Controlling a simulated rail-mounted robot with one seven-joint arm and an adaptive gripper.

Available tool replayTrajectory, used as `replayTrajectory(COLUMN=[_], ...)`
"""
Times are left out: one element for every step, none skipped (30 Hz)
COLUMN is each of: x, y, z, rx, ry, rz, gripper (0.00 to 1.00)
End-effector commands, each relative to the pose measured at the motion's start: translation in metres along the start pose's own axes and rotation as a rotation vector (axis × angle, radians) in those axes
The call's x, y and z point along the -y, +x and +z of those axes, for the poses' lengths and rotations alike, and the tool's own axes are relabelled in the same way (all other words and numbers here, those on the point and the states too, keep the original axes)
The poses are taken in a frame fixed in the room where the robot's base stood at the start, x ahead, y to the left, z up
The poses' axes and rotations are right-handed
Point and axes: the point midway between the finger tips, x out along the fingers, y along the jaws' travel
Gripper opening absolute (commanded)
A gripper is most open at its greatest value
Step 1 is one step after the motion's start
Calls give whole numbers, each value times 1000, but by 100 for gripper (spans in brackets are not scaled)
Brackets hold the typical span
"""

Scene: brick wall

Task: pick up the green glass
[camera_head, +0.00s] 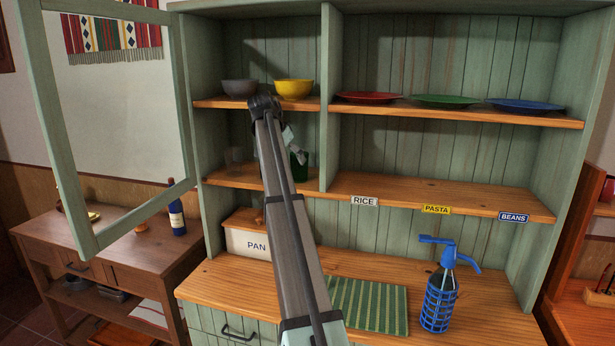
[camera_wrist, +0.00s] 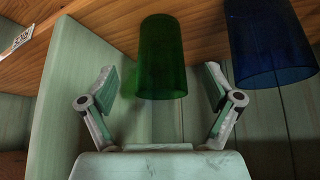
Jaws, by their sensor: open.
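The green glass (camera_wrist: 161,60) stands on a wooden shelf, which appears at the top of the wrist view. It lies between the two spread fingers of my gripper (camera_wrist: 158,72), with a gap visible on each side. My gripper is open and holds nothing. In the head view the green glass (camera_head: 300,168) shows as a dark green shape on the middle left shelf, partly hidden by my gripper (camera_head: 294,146) and arm. A blue glass (camera_wrist: 268,45) stands beside the green one, to its right in the wrist view.
A cabinet divider (camera_head: 331,100) stands close to the right of the green glass. Grey (camera_head: 240,88) and yellow (camera_head: 294,89) bowls sit on the shelf above. The middle right shelf (camera_head: 420,192) is bare.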

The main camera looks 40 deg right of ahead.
Motion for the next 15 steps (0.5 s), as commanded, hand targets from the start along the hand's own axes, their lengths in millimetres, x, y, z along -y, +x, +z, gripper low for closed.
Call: replayTrajectory(x=[1,1,1,1,1,1,1,1,1,1,1,1,1,1,0], y=[0,1,2,4,7,11,14,16,19,21,22,24,26,28,33], z=[-4,-5,-6,-6,-6,-6,-6,-5,-5,-5,-5,-5,-6,-6,-6], rx=[-1,-2,-2,-3,-3,-3,-2,-2,-2,-2,-2,-2,-2,-3,-2], ry=[2,3,3,3,3,3,3,2,2,2,2,2,2,2,2], rz=[-4,-6,-7,-8,-8,-7,-7,-7,-7,-7,-7,-7,-7,-7,-7], gripper=[90,90,90,90,90,90,90,90,90,90,90,90,90,90,90])
